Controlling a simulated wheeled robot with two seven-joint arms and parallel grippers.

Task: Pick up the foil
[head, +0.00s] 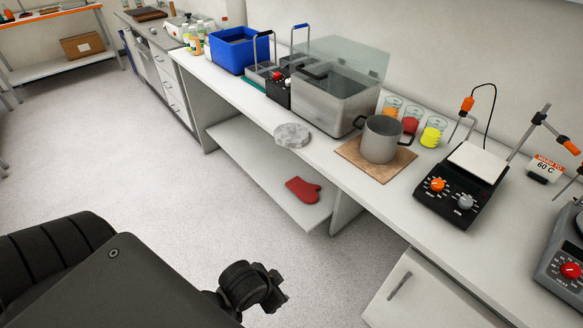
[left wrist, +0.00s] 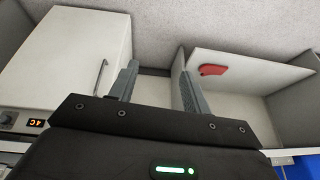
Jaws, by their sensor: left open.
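The foil (head: 292,135) looks like a crumpled, silvery-grey round sheet. It lies flat at the front edge of the white counter, left of the pot, in the head view. I cannot make it out in the left wrist view. My left gripper (left wrist: 157,64) is open in the left wrist view, its two grey fingers apart with nothing between them. In the head view a dark arm part of mine is low over the floor, well below and apart from the foil; the fingers are not clear there. My right gripper is not in view.
A steel bath (head: 335,98) stands behind the foil. A grey pot (head: 381,140) sits on a brown board (head: 351,155) to its right. Juice beakers (head: 432,131) and a hotplate (head: 461,185) stand further right. A red mitt (head: 302,190) lies on the lower shelf (head: 262,168).

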